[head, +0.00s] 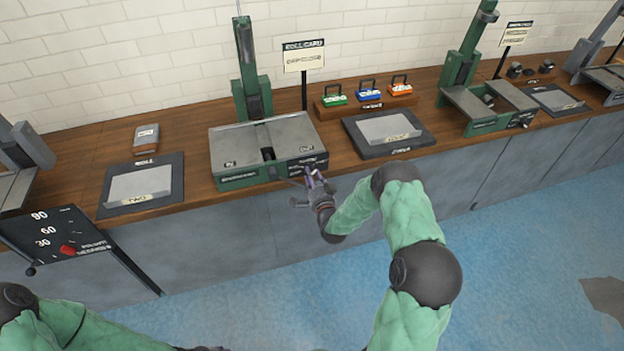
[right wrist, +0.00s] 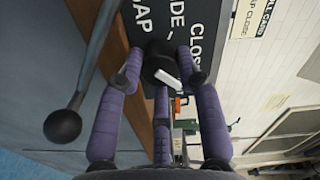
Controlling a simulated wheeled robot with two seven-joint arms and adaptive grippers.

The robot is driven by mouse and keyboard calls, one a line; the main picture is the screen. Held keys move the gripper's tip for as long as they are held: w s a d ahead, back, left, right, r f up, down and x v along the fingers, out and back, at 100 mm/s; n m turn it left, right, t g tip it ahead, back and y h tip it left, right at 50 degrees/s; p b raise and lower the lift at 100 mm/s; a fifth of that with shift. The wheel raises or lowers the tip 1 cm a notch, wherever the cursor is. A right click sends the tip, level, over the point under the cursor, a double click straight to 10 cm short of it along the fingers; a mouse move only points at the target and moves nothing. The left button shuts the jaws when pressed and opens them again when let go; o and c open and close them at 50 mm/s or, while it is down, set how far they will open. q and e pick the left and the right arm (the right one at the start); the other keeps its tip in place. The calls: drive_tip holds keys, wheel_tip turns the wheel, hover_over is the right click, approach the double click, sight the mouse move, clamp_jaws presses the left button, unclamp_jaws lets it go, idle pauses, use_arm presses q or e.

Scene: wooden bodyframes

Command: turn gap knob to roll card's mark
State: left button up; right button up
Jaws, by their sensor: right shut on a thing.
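The roll card (head: 304,55) stands on a post behind the green machine (head: 236,182) and appears to read GAP CLOSE. It also shows in the right wrist view (right wrist: 252,16). The gap knob (right wrist: 158,58) is black with a white mark, on a dark panel (right wrist: 110,42) lettered GAP, WIDE and CLOSE. Which word the mark points at is unclear. My right gripper (head: 316,184) is at the machine's front right, its purple fingers (right wrist: 160,105) shut around the knob. The knob is mostly hidden in the head view.
A crank with a black ball (right wrist: 62,125) is close beside my right fingers. A dark tray (head: 388,134) lies right of the machine, another (head: 172,191) left. Several coloured blocks stand on a wooden rack (head: 366,105) behind. Blue floor lies before the bench.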

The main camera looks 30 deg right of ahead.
drive_tip(key=n+b, duration=0.4)
drive_tip(key=n, duration=0.4)
drive_tip(key=shift+a+f+n+b, duration=0.1)
drive_tip(key=shift+f+n+b, duration=0.05)
drive_tip(key=shift+n+b, duration=0.25)
drive_tip(key=shift+n, duration=0.3)
drive_tip(key=o, duration=1.1)
drive_tip(key=shift+o, duration=0.2)
drive_tip(key=v, duration=1.2)
